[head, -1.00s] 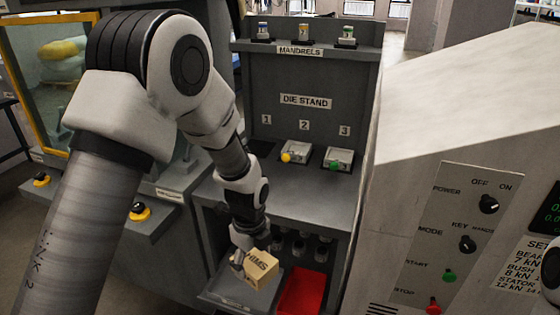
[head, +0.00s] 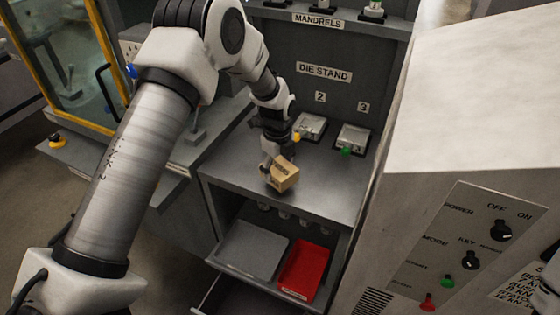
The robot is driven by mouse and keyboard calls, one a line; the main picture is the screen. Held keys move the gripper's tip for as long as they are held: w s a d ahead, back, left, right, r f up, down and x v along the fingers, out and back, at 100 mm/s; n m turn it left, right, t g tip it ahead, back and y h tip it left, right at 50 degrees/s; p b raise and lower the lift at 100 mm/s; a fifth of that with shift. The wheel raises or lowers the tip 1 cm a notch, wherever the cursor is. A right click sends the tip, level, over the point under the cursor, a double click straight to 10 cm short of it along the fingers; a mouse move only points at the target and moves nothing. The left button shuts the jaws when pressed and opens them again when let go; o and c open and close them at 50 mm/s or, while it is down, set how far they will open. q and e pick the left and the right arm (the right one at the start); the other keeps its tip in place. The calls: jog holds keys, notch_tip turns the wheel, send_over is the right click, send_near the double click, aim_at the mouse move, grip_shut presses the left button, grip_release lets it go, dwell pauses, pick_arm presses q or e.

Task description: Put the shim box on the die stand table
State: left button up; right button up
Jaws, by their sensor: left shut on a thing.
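The shim box (head: 284,175) is a small tan carton with dark lettering. My left gripper (head: 268,172) is shut on it and holds it tilted, over the front part of the grey die stand table (head: 325,186). I cannot tell whether the box touches the tabletop. Behind it on the table are die blocks at label 2 (head: 310,127) and label 3 (head: 352,139). The spot left of label 2 is hidden by my left arm.
Below the tabletop is an open drawer with a grey tray (head: 252,250) and a red bin (head: 305,270). A control cabinet (head: 470,120) stands close on the right. The tabletop's front and right areas are clear.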

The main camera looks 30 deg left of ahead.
aim_at(279, 159)
pick_arm(q)
jog(key=w, duration=0.1)
jog(key=w+a, duration=0.1)
jog(key=w, duration=0.2)
jog(key=shift+a+f+p, duration=0.15)
jog(key=shift+a+p, duration=0.1)
jog(key=shift+p, duration=0.1)
jog(key=shift+a+f, duration=0.1)
jog(key=shift+f, duration=0.05)
notch_tip(279, 159, down, 3)
jog(key=shift+s+f+p, duration=0.1)
jog(key=shift+p, duration=0.7)
jog(key=shift+f, duration=0.2)
jog(key=o, duration=1.4)
jog(key=shift+r, duration=0.2)
jog(key=shift+c, duration=0.2)
